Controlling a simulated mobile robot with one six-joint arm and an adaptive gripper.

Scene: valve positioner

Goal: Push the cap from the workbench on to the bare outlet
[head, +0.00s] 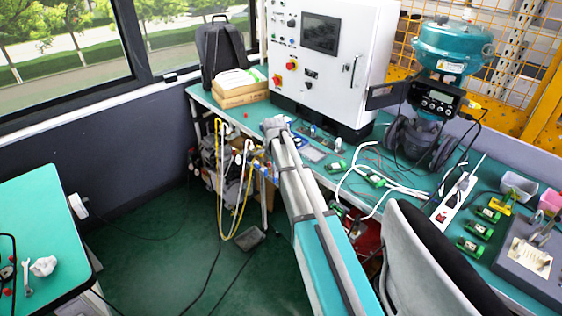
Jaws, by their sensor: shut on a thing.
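The workbench (235,116) has a green top and runs along the wall to the right. On it, a teal valve actuator (452,42) stands at the back right, with a dark positioner box (436,101) in front of its lower part. I cannot make out the bare outlet at this size. A tiny red spot (246,115) shows on the bench's left part, too small to tell whether it is the cap. A long grey and teal shape hides the middle of the bench's front edge.
A white control cabinet (335,60) stands at the back of the bench, beside stacked boxes (240,88) and a black backpack (222,55). White cables and several green parts lie to the right. An office chair (425,255) stands in front.

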